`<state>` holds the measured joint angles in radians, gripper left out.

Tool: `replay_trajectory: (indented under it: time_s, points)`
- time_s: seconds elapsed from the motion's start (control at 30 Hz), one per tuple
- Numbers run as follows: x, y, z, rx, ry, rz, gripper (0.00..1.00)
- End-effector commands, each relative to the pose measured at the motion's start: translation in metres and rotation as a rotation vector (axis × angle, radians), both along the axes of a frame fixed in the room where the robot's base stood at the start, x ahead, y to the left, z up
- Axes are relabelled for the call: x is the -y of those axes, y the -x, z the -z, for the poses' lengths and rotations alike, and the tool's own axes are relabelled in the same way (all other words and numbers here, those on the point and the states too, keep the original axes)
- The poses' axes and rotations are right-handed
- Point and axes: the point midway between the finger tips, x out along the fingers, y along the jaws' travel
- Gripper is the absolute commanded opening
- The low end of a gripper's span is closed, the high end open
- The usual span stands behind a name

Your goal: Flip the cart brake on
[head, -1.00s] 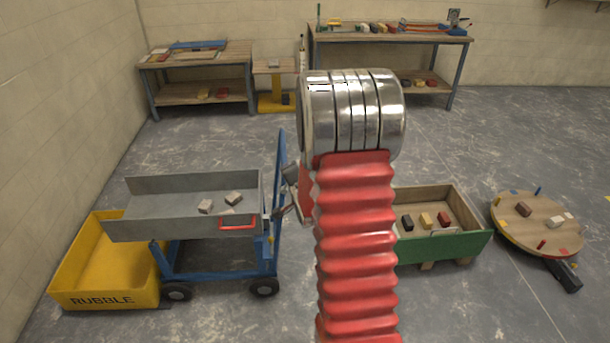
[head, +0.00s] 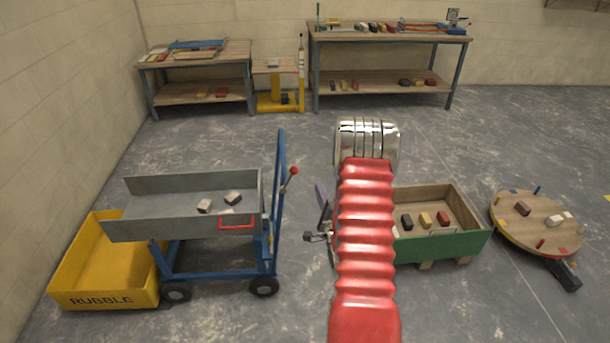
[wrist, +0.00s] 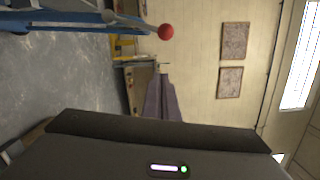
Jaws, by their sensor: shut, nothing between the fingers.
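The cart (head: 225,272) has a blue frame and carries a grey tray (head: 150,225). A short lever with a red knob (head: 294,171) sticks out to the right of its blue upright.
A yellow rubble skip (head: 105,280) stands under the tray's left end. Right of my arm are a green-fronted crate (head: 445,247) with bricks and a round wooden table (head: 538,222). Workbenches (head: 390,37) line the back wall. The floor between is clear.

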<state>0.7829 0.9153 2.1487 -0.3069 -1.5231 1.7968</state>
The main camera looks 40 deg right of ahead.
Motion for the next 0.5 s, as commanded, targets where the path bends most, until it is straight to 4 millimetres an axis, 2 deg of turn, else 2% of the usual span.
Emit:
replay_trajectory:
  time_s: [0.27, 0.5]
  points:
    - [0.003, -0.006, -0.001, 0.000, 0.002, 0.000, 0.00]
    - [0.016, -0.031, -0.001, 0.000, 0.003, -0.001, 0.00]
